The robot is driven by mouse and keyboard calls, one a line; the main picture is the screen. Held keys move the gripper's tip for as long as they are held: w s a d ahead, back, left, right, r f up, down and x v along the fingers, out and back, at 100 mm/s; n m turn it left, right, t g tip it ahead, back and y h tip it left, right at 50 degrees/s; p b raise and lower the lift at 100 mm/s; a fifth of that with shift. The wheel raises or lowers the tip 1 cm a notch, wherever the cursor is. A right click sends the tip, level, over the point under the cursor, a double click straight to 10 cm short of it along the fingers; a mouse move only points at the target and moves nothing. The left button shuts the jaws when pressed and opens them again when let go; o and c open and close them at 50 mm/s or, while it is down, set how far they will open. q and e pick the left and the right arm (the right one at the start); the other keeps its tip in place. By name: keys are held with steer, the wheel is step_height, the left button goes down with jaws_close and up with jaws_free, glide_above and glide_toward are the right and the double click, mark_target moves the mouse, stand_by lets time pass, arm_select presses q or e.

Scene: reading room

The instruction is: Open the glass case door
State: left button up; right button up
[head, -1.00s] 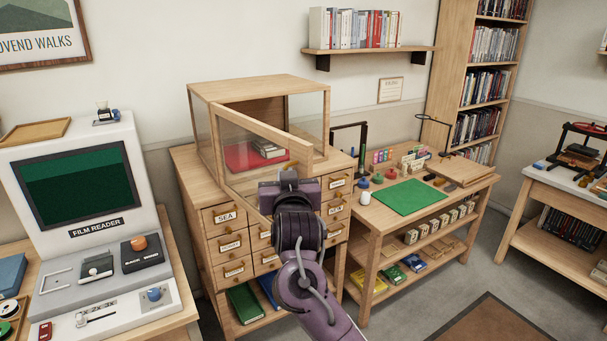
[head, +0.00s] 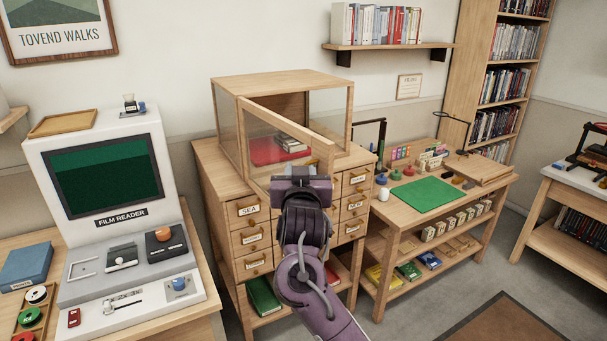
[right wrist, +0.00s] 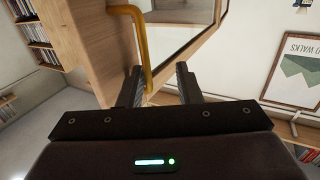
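The glass case (head: 290,82) is a wooden box with glass panes on top of the drawer cabinet. Its wood-framed glass door (head: 285,118) stands ajar, its right edge swung out from the case front. My right gripper (head: 302,172) is in front of the door near that free edge. In the right wrist view, the brass bar handle (right wrist: 145,45) runs down between the two fingers of my right gripper (right wrist: 158,85), close to the left finger. The fingers are apart, with a gap beside the bar. My left gripper is not in view.
A red mat (head: 268,152) with stacked books lies inside the case. The film reader (head: 120,217) stands to the left. A work table with a green mat (head: 422,195) stands to the right. Labelled drawers (head: 247,210) are below the case.

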steer(key=shift+r, duration=0.15)
steer(key=s+b, duration=0.3)
steer(key=s, duration=0.4)
steer(key=shift+s+d+f, duration=0.15)
steer(key=shift+s+f, duration=0.05)
steer(key=shift+s, duration=0.2)
